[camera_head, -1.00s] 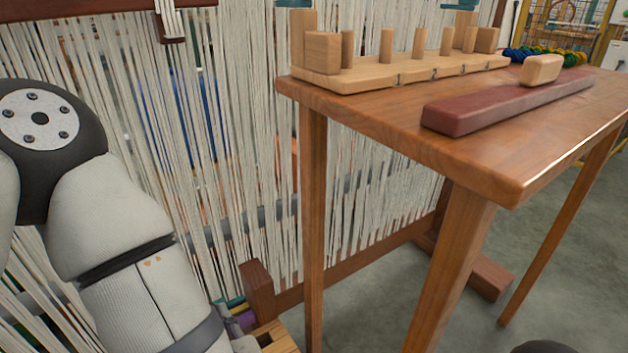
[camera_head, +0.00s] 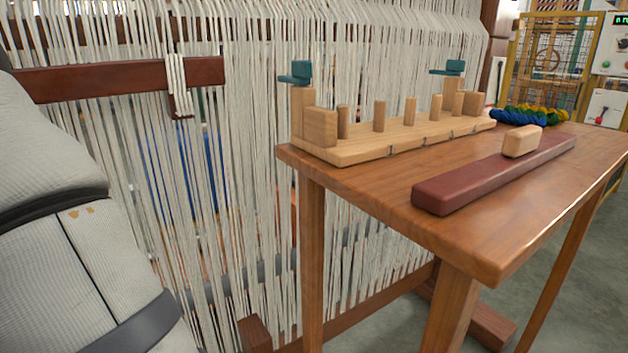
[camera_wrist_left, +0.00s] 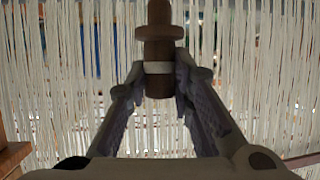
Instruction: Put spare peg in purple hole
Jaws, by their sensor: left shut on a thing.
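A dark brown turned peg (camera_wrist_left: 159,52) with a wider collar and a pale band stands upright in the left wrist view. My left gripper (camera_wrist_left: 160,84) is shut on its lower part, with one grey finger on each side. The peg's top end is cut off by the picture's upper edge. In the head view only my left arm shows at the left edge; its gripper and the peg are out of that picture. No purple hole shows in either view now. My right gripper is not in view.
A wooden table (camera_head: 400,185) stands at the right, bearing a pale board with upright pegs (camera_head: 385,143), a dark red bar (camera_head: 470,185), a light block (camera_head: 521,141) and coloured skeins (camera_head: 535,116). A loom with hanging white warp threads (camera_head: 250,180) fills the background.

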